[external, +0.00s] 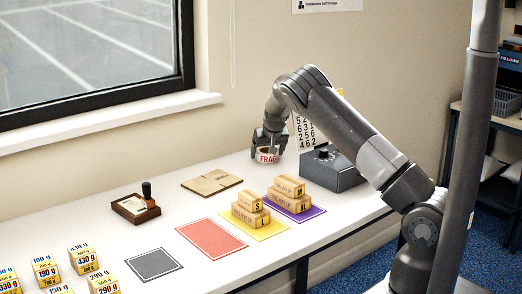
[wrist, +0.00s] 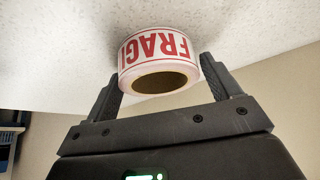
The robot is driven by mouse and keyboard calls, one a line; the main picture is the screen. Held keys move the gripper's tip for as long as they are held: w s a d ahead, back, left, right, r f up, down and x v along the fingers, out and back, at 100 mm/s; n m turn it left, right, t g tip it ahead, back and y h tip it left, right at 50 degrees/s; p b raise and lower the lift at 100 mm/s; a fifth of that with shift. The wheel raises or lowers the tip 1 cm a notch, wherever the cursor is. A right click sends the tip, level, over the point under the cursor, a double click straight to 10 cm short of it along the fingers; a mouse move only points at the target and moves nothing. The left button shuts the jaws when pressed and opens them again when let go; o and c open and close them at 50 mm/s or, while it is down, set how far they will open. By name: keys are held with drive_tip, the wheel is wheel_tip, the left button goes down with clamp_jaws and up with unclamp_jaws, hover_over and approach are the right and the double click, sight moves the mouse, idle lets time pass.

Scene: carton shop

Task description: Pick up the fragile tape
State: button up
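The fragile tape (external: 267,156) is a white roll with red "FRAG" lettering, near the back edge of the white table. In the wrist view the tape (wrist: 157,52) sits between my two fingers, its dark core hole facing the camera. My gripper (external: 270,140) reaches down over the roll from above. I cannot tell whether the roll rests on the table or is slightly raised.
A dark grey box with a knob (external: 333,168) stands close right of the tape. Flat cardboard (external: 211,182) lies to the left. Small cartons stand on the yellow mat (external: 262,233) and purple mat (external: 318,213). The red mat (external: 211,239) and grey mat (external: 153,264) are empty. A stamp (external: 136,207) stands left.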

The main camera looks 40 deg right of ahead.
drive_tip(key=c, duration=0.7)
drive_tip(key=shift+r, duration=0.1)
